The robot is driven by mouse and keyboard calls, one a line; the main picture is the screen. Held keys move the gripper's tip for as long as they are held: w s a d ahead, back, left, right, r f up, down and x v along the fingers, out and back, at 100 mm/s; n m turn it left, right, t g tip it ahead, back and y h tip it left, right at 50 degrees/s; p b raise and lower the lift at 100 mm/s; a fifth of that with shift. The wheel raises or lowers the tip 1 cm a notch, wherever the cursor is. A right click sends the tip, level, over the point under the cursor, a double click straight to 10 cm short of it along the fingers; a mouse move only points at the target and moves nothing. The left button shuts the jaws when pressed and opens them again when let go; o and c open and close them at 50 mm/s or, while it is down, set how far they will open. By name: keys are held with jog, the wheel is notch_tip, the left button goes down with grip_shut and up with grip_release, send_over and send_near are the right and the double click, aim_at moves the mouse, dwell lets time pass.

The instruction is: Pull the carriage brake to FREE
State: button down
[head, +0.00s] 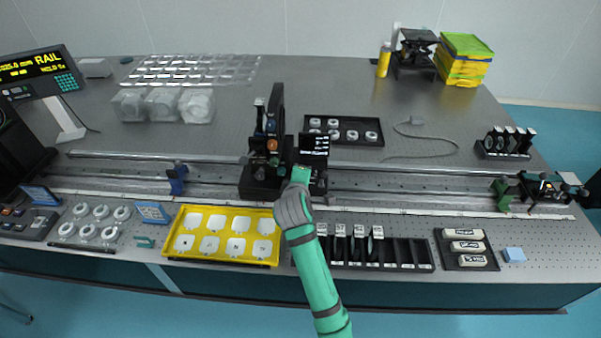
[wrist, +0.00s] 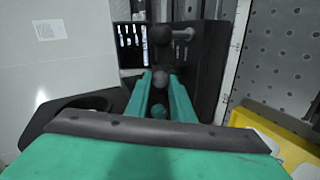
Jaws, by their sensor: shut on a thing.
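The carriage (head: 258,188) is a black block on the long rail, with a tall dark mount standing on it. A small black sign with white marks (head: 314,143) stands on its right side; it also shows in the wrist view (wrist: 132,45), too small to read. My gripper (head: 299,176) reaches the carriage's front right from the near side. In the wrist view, my green fingers are closed around a grey ball knob (wrist: 160,78), seemingly the carriage brake's handle. A dark ball (wrist: 162,35) on a rod is just beyond. The brake's setting cannot be read.
A yellow tray (head: 175,252) of white pieces lies left of my arm. A black rack (head: 410,253) with upright optics lies to its right. The rail (head: 420,180) is clear to the right until a green clamp (head: 502,194). A blue stop (head: 177,179) stands left.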

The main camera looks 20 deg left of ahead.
jog(key=shift+d+f+t, duration=0.1)
jog(key=shift+f+t, duration=0.05)
jog(key=shift+t, duration=0.15)
jog(key=shift+s, duration=0.1)
jog(key=c, duration=1.5)
grip_release()
jog(key=shift+c, duration=0.2)
jog(key=shift+s, duration=0.1)
jog(key=v, duration=1)
jog(key=shift+s+d, duration=0.15)
jog(key=shift+d, duration=0.1)
jog(key=shift+a, duration=0.15)
